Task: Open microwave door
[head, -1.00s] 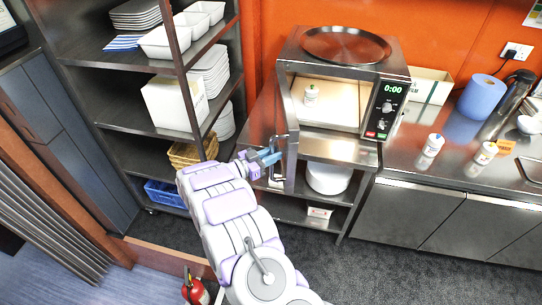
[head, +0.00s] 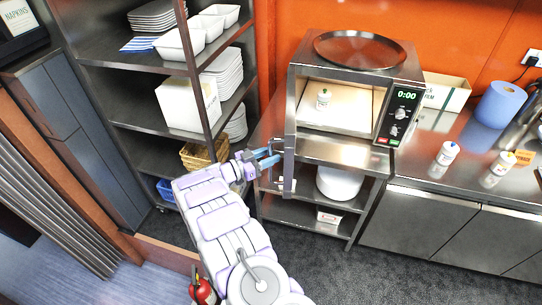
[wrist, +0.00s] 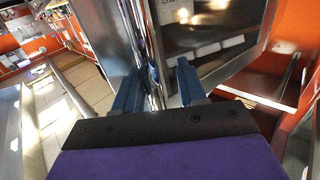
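My gripper (head: 272,154) is at the door's outer edge, by the handle. In the wrist view its two blue fingers (wrist: 157,88) stand apart, with a narrow upright part of the door or handle (wrist: 151,75) between them. I cannot tell whether either finger touches it.
A round metal tray (head: 360,49) lies on top of the microwave. A dark shelf rack (head: 150,129) with white dishes stands close on the left. Bottles (head: 443,158) stand on the right counter. A red fire extinguisher (head: 203,291) is low beside my arm.

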